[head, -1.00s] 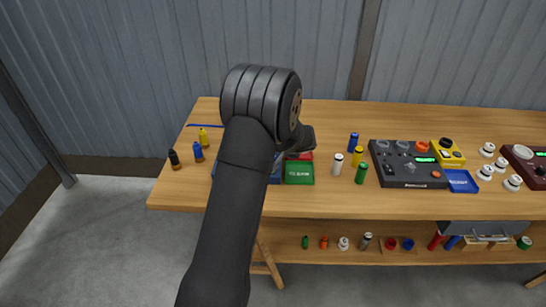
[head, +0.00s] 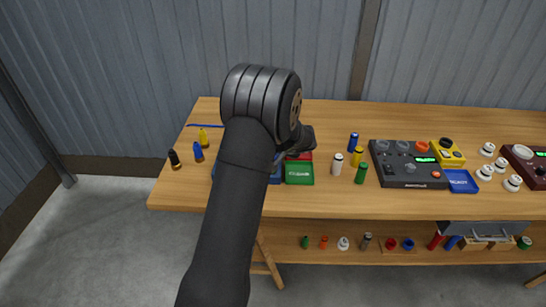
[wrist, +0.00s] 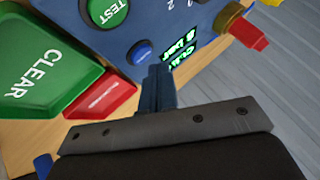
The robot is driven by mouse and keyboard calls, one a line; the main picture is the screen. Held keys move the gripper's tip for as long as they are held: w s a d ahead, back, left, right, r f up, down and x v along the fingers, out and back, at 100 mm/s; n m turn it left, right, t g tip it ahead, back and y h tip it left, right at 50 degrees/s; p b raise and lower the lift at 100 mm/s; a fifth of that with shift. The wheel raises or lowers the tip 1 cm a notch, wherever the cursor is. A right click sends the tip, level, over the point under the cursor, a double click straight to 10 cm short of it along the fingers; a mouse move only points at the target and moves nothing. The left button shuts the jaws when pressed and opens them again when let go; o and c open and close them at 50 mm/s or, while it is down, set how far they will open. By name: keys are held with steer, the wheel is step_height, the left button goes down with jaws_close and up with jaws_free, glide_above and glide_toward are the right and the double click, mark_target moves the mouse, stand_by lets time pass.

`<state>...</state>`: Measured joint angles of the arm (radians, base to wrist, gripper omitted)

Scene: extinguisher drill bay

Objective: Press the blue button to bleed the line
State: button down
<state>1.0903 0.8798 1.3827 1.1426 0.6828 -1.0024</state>
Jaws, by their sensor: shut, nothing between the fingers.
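The blue button (wrist: 139,52) is a round cap on a blue control box (wrist: 180,18), seen in the wrist view. My gripper (wrist: 158,72) is shut and empty. Its fingertips show just below and right of the blue button, close to it; I cannot tell whether they touch. A green TEST button (wrist: 106,10) is up and left of the blue button, and a lit green display (wrist: 179,45) is to its right. In the head view my arm hides most of the blue box (head: 276,172) and the button.
A green CLEAR block (head: 299,173) and a red block (head: 306,155) stand beside the blue box. A yellow-and-red knob (wrist: 242,28) is on the box's far side. Several small cylinders, a black panel (head: 408,166) and a yellow box (head: 447,153) stand farther right on the table.

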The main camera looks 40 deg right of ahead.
steer(key=shift+f, duration=0.1)
steer(key=shift+f, duration=0.35)
steer(key=shift+f, duration=0.45)
stand_by(0.5)
steer(key=shift+r, duration=0.85)
steer(key=shift+r, duration=0.1)
steer(key=shift+r, duration=2.45)
